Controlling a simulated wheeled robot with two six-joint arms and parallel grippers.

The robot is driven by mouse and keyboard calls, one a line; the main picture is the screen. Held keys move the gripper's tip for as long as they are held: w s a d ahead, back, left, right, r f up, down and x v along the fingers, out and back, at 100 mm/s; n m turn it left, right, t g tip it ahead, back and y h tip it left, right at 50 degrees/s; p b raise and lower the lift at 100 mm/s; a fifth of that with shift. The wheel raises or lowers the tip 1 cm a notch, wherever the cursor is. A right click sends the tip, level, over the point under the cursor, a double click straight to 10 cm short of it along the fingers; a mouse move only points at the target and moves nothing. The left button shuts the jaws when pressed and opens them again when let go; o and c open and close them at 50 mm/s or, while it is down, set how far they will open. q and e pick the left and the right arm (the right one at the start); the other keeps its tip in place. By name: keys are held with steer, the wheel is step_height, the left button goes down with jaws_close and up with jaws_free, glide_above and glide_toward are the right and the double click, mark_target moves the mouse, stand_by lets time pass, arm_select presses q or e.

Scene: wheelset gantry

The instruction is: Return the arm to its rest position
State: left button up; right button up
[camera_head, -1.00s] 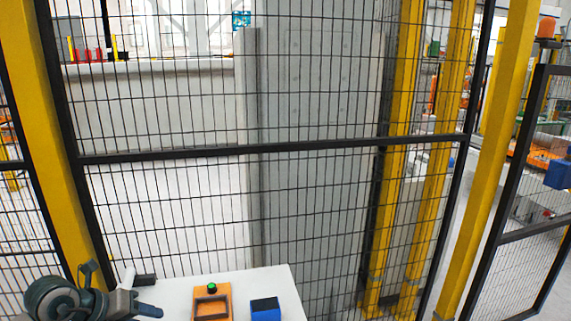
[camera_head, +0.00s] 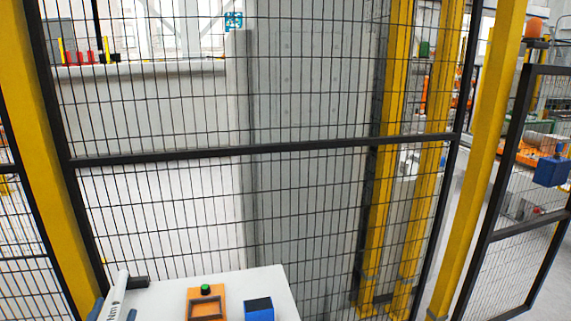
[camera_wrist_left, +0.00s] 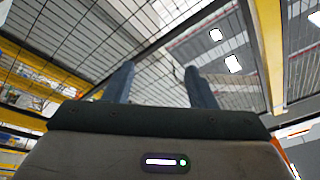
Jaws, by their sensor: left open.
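My left gripper (camera_head: 114,311) shows at the bottom left of the head view, cut off by the lower edge. Its pale body and two blue-grey sides are visible in front of the table's left part. In the left wrist view, the two blue-grey fingers of my left gripper (camera_wrist_left: 160,82) stand well apart with nothing between them. Behind them are mesh fencing and bright ceiling lights, so this wrist camera looks upward. My right gripper is in neither view.
A white table (camera_head: 268,284) carries an orange frame with a green button (camera_head: 207,302), a blue box (camera_head: 259,311) and a dark cylinder (camera_head: 138,282). A mesh fence (camera_head: 200,153) with yellow posts (camera_head: 480,160) stands behind it. A blue box (camera_head: 550,171) hangs at the right gate.

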arm_select(q)
steer(key=s+f+n+g+y, duration=0.1)
steer(key=s+f+n+g, duration=0.2)
steer(key=s+f+g, duration=0.5)
steer(key=s+f+n+g, duration=0.4)
steer(key=f, duration=0.7)
steer(key=s+d+f+g+h, duration=0.1)
steer(key=s+d+f+g, duration=0.2)
steer(key=s, duration=0.2)
steer(key=s+d+f+g+h, duration=0.2)
steer(key=s+f, duration=0.2)
steer(key=s, duration=0.1)
step_height(320, 180, down, 29)
steer(key=a+g, duration=0.2)
steer(key=a, duration=0.1)
steer(key=s+a+f, duration=0.1)
steer(key=s+f, duration=1.7)
steer(key=f, duration=0.1)
steer(key=shift+s+f+g, duration=0.15)
steer(key=shift+s+g, duration=0.1)
steer(key=shift+g, duration=0.15)
